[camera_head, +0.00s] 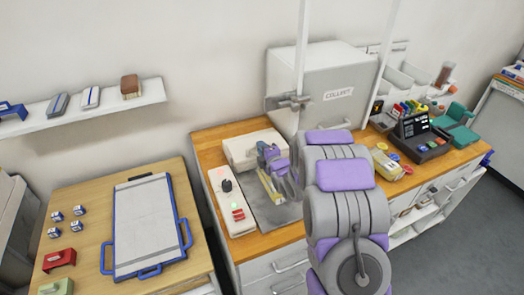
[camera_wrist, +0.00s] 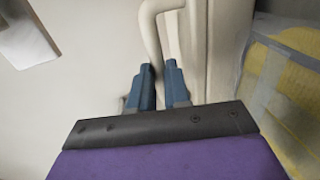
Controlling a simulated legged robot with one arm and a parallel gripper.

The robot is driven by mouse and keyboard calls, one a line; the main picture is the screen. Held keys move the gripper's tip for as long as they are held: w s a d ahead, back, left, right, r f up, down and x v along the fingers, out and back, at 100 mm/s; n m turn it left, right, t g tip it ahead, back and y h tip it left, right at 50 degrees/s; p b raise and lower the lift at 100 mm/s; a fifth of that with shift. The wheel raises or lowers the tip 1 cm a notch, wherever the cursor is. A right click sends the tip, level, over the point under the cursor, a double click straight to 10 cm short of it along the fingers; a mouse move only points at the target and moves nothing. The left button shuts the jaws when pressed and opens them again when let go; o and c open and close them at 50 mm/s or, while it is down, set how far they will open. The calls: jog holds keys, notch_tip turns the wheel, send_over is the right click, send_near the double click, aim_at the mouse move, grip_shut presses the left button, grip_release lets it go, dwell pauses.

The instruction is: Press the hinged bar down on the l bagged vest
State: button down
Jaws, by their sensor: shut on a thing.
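The bagged vest (camera_head: 267,187), yellow in a clear bag, lies on the bench by the cream sealing machine (camera_head: 232,205). In the wrist view the bagged vest (camera_wrist: 290,90) fills the right side, close beside my gripper. My gripper (camera_head: 268,152) is over the far end of the bag, partly hidden by my arm. In the wrist view my gripper (camera_wrist: 159,75) has its blue fingers on either side of the curved cream handle (camera_wrist: 151,25), shut on it. The cream hinged bar (camera_wrist: 212,45) runs beside the handle. Its exact angle is hard to tell.
A grey COLLECT box (camera_head: 318,85) stands behind on the bench. Another yellow bagged item (camera_head: 388,165) and a dark terminal (camera_head: 425,142) are to the right. A lower table with a blue-handled board (camera_head: 147,225) stands at left. A wall shelf (camera_head: 80,110) hangs above it.

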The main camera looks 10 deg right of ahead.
jog(key=shift+s+f, duration=0.1)
jog(key=shift+f, duration=0.15)
jog(key=c, duration=1.1)
grip_release()
jog(key=shift+r, duration=0.1)
